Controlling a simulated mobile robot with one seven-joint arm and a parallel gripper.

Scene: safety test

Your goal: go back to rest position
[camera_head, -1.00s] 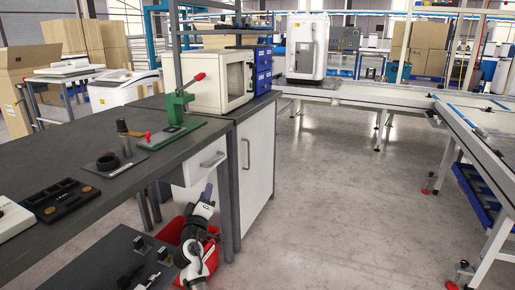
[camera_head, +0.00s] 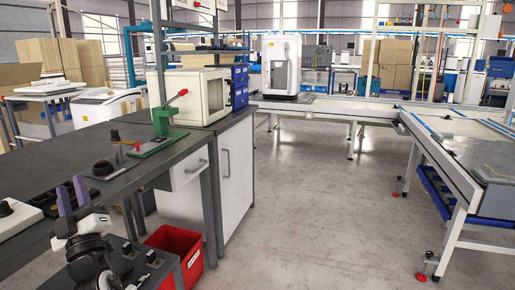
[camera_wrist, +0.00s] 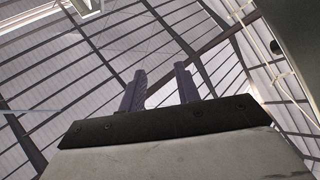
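My gripper (camera_head: 73,196) is at the lower left of the head view, raised in front of the near end of the grey workbench (camera_head: 150,172). Its two purple fingers point up and stand apart with nothing between them. In the wrist view the gripper (camera_wrist: 160,90) also shows open and empty, with only the roof beams and ceiling behind it. My arm below it is folded close to my body.
A red bin (camera_head: 180,250) stands on the floor beside the bench. A green hand press (camera_head: 163,122) and a white box-shaped machine (camera_head: 199,95) are on the bench. A conveyor table (camera_head: 450,170) runs along the right. The floor between is clear.

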